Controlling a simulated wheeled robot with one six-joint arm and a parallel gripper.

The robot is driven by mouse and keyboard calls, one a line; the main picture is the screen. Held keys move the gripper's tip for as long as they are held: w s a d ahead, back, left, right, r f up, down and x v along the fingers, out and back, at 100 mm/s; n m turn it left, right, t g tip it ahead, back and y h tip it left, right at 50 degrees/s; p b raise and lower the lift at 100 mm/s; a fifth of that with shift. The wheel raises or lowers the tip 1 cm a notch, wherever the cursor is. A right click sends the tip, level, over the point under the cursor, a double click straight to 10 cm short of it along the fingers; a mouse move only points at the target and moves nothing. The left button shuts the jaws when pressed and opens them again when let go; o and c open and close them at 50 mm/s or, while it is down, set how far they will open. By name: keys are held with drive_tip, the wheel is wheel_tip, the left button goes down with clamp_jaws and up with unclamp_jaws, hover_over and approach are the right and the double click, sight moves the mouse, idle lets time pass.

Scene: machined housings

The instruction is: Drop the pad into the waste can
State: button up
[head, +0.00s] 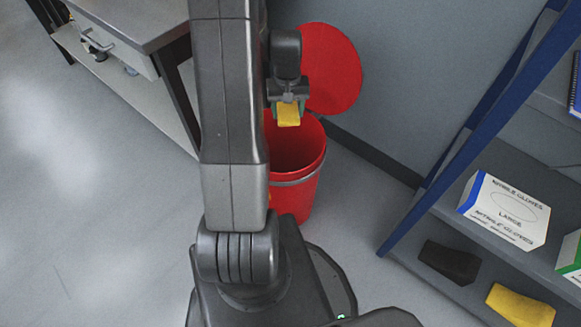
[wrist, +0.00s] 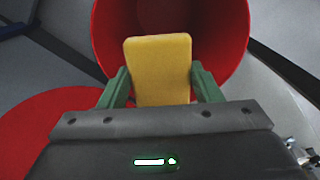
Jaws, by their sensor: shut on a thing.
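The pad (head: 289,115) is a small yellow block. My gripper (head: 288,107) is shut on it and holds it at the waste can's opening in the head view. The pad also shows in the wrist view (wrist: 160,65) between the green fingers of my gripper (wrist: 160,85). The waste can (head: 303,190) is red with a grey band and an open top. Its round red lid (head: 335,70) stands raised behind it. In the wrist view the pad overlaps the open mouth of the can (wrist: 230,35). My arm hides the can's left side in the head view.
A workbench (head: 130,25) stands at the left. A blue-framed shelf (head: 470,130) at the right holds a nitrile glove box (head: 505,210), a dark block (head: 449,262) and a yellow block (head: 520,305). The wall is close behind the can. Open floor lies at the left.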

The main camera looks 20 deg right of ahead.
drive_tip(key=shift+f+b, duration=2.1)
drive_tip(key=shift+f, duration=0.85)
drive_tip(key=o, duration=1.1)
wheel_tip(320, 180, up, 14)
drive_tip(key=p, duration=0.3)
drive_tip(key=shift+p, duration=0.4)
drive_tip(key=shift+f, duration=0.2)
